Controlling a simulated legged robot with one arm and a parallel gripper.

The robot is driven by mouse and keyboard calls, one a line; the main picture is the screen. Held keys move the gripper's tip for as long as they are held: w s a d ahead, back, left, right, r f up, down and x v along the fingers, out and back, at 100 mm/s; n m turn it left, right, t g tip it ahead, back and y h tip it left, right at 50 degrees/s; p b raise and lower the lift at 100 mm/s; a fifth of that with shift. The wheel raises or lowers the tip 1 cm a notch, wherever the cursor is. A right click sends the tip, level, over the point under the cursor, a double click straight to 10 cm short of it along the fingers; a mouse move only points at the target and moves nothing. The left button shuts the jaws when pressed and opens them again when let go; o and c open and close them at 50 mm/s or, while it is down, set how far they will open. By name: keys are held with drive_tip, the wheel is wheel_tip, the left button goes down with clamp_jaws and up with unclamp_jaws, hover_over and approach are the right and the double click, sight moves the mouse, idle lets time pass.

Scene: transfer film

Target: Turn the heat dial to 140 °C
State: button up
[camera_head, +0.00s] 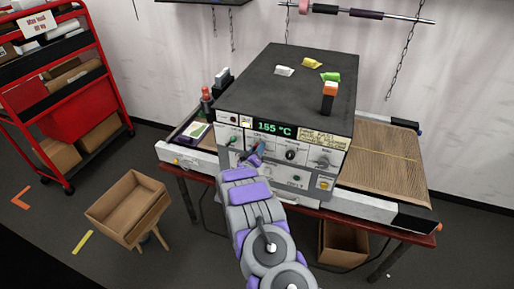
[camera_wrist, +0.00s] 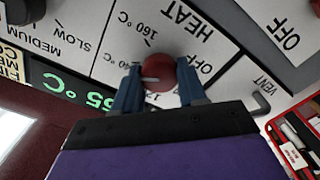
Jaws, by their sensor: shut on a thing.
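The heat dial (camera_wrist: 160,68) is a round red knob on the white panel marked HEAT, which appears upside down in the wrist view. My gripper (camera_wrist: 158,86) has its two blue fingers on either side of the dial, shut on it. A pale pointer line shows on the dial near the left finger. The 160 °C mark is readable; the 140 °C mark is partly hidden by that finger. In the head view my gripper (camera_head: 257,150) is at the machine's front panel and hides the dial. The green display (camera_head: 273,128) reads 155 °C.
The dark machine (camera_head: 290,75) has small packets and an orange-topped black object (camera_head: 328,98) on top. Other knobs, including a black one (camera_head: 290,155), sit to the right of my gripper. A conveyor (camera_head: 385,165) runs through it. An open cardboard box (camera_head: 128,208) stands at left.

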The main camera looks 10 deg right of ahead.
drive_tip(key=shift+w+a+r+n, duration=0.1)
drive_tip(key=shift+a+r+n, duration=0.1)
drive_tip(key=shift+n, duration=0.1)
drive_tip(key=o, duration=1.1)
drive_tip(key=shift+w+a+f, duration=0.1)
drive_tip(key=shift+f, duration=0.1)
drive_tip(key=shift+c, duration=0.2)
drive_tip(key=b+v, duration=0.2)
drive_tip(key=v, duration=1.5)
drive_tip(key=shift+s, duration=0.25)
